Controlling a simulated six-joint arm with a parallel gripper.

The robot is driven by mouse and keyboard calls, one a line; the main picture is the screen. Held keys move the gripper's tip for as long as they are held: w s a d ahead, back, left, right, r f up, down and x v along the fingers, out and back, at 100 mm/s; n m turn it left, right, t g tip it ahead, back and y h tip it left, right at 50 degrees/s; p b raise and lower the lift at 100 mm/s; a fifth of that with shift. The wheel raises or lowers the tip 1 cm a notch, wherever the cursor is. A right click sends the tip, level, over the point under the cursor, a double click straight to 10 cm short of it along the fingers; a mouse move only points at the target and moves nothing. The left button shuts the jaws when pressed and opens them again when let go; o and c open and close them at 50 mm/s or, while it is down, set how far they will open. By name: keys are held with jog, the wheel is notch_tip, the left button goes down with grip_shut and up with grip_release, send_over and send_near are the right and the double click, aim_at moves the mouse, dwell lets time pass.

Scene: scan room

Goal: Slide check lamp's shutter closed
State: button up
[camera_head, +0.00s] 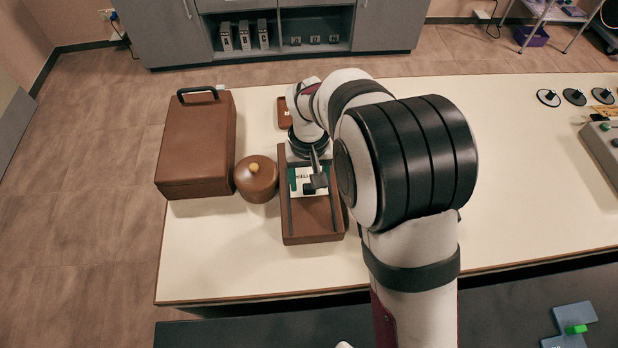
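A brown box with two dark rails (315,232) lies in the middle of the table; it looks like the check lamp. A white card or window with dark lettering, edged in green, shows between its rails. Which part is the shutter I cannot tell, as my arm covers the box's far end. My gripper (318,180) points down over the box, close to the white area. Its fingers are small and dark here, so I cannot tell whether they are open, or whether they touch the box.
A brown case (197,148) with a black handle and a round brown pot (256,183) with a yellow knob stand left of the box. A small brown tray (284,114) is behind it. Black discs (574,97) and a grey panel (608,145) are far right. The table's front left is clear.

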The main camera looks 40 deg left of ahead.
aim_at(309, 184)
jog(key=shift+r, duration=0.1)
notch_tip(309, 184, up, 16)
jog(key=shift+f, duration=0.2)
jog(key=d+r+m, duration=0.3)
jog(key=d+m, duration=0.3)
jog(key=d, duration=1.2)
jog(key=s+d+f+m+y, duration=0.1)
jog(key=s+d+f+m, duration=0.1)
jog(key=s+d+m, duration=0.2)
jog(key=s+d+f+m, duration=0.3)
jog(key=s+d+m, duration=0.1)
jog(key=s+d, duration=0.5)
jog(key=shift+s+f+m+y, duration=0.15)
jog(key=shift+f+m+y, duration=0.15)
jog(key=shift+y, duration=0.1)
jog(key=shift+d, duration=0.1)
